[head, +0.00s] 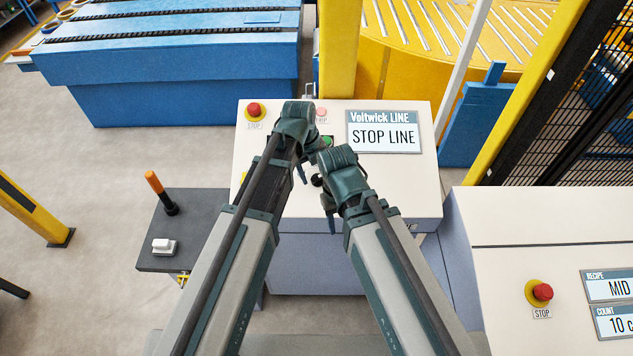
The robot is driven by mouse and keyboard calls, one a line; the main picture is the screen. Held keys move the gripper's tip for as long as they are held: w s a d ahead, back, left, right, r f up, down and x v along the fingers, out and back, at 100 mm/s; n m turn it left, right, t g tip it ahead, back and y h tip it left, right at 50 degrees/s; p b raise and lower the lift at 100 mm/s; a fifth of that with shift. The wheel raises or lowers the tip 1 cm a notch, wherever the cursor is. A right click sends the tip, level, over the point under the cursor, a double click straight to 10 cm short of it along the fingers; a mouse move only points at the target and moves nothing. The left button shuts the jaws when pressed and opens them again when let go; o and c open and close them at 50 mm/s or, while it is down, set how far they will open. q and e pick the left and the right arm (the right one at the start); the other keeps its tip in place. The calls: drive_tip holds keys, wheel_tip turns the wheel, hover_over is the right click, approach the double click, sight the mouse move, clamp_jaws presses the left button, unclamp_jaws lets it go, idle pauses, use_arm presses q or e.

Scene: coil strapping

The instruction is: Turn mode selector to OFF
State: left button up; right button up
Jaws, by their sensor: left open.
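The control panel (400,180) stands ahead of me, with a display (384,137) that reads STOP LINE. A small black knob (317,180), which may be the mode selector, shows between my two arms. Its pointer and labels are hidden by my arms. My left gripper (302,172) is over the panel, just left of the black knob, open, with nothing seen in it. My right gripper (331,218) is over the panel's lower middle, right of and below the knob. Its fingers are too small and overlapped to show whether they are open.
A red stop button (254,110) is at the panel's top left, and a green button (327,141) is partly hidden by my grippers. A second panel (540,220) with another stop button (542,292) is at right. A grey side shelf (195,215) is at left.

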use_arm(q)
drive_tip(key=shift+w+d+f+b, duration=0.15)
drive_tip(key=shift+f+b, duration=0.25)
drive_tip(key=shift+f, duration=0.4)
clamp_jaws()
